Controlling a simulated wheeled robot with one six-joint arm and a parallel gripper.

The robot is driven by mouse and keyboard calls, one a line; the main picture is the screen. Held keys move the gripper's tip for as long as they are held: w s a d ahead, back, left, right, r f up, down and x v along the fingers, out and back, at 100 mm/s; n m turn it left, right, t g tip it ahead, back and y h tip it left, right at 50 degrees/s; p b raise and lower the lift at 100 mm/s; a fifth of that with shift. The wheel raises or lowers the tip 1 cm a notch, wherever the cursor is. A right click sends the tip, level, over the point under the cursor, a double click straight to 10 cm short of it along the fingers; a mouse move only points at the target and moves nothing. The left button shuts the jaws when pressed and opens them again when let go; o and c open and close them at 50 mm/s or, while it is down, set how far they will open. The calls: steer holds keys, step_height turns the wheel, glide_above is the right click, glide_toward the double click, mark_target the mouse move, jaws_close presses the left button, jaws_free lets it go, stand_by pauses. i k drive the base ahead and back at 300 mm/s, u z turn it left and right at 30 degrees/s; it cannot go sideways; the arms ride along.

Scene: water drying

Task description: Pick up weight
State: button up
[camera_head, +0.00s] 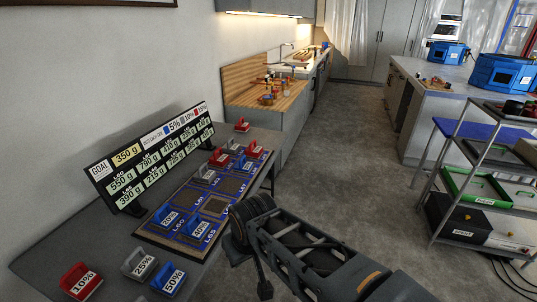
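Several handled weights are on the grey table at the left. Near the front stand a red weight marked 10% (81,282), a grey one marked 25% (139,263) and a blue one marked 50% (170,279). On the board (148,233) sit two blue weights, the left apparently marked 20% (167,216) and the right 40% (200,228). Red and grey weights (219,158) stand farther back, with one red weight (242,125) near the far end. My gripper (250,255) is dark, at the table's right edge, right of the 40% weight. Its fingertips are not clear.
A sign panel (152,152) reading "GOAL 350 g" stands behind the board. A wooden-topped counter (240,97) with small items is beyond the table. A metal shelf rack (465,185) with trays stands at the right. The middle floor (345,150) is clear.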

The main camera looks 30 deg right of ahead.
mark_target(219, 160)
steer(key=z, duration=1.55)
steer(key=i, duration=3.1)
steer(key=u, duration=4.65)
steer(key=i, duration=0.5)
